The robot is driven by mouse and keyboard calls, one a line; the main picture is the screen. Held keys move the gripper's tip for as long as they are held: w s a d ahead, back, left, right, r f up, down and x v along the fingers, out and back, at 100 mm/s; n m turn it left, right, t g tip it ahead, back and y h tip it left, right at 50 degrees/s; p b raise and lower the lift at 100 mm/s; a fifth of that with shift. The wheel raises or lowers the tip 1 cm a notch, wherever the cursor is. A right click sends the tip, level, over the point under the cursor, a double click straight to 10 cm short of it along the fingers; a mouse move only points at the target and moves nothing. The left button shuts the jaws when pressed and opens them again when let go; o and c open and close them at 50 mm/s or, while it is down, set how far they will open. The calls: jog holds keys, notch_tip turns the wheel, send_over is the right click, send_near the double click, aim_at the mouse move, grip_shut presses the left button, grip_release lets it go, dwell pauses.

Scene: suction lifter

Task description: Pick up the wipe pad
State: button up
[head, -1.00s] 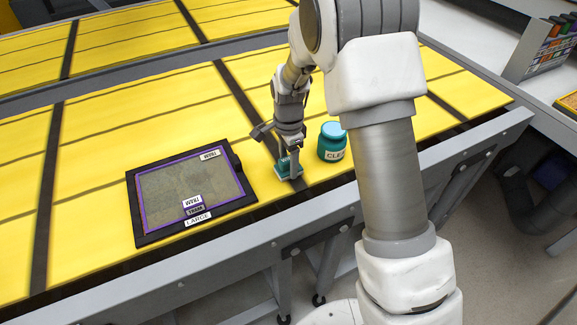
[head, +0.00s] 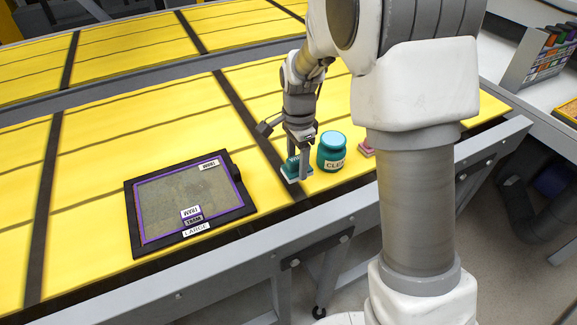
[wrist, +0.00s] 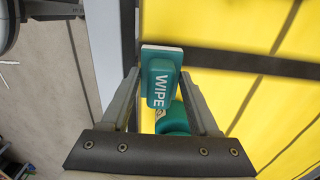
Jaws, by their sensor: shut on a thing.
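The wipe pad (wrist: 160,84) is a small teal block with a pale base and the word WIPE on top. In the wrist view it lies between the two fingers of my gripper (wrist: 160,78), which is shut on it. In the head view the pad (head: 290,168) shows low at my gripper (head: 297,172), near the front edge of the yellow table, partly hidden by a finger. I cannot tell for sure whether its base is clear of the table.
A teal jar (head: 331,152) labelled CLE… stands just right of my gripper. A pink item (head: 367,147) is partly hidden behind my arm. A black-framed panel (head: 135,222) lies to the left. The yellow table (head: 95,190) is clear beyond the gripper.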

jog(key=s+d+r, duration=0.5)
jog(key=s, duration=0.1)
jog(key=shift+s+d+b, duration=0.2)
jog(key=shift+b, duration=0.1)
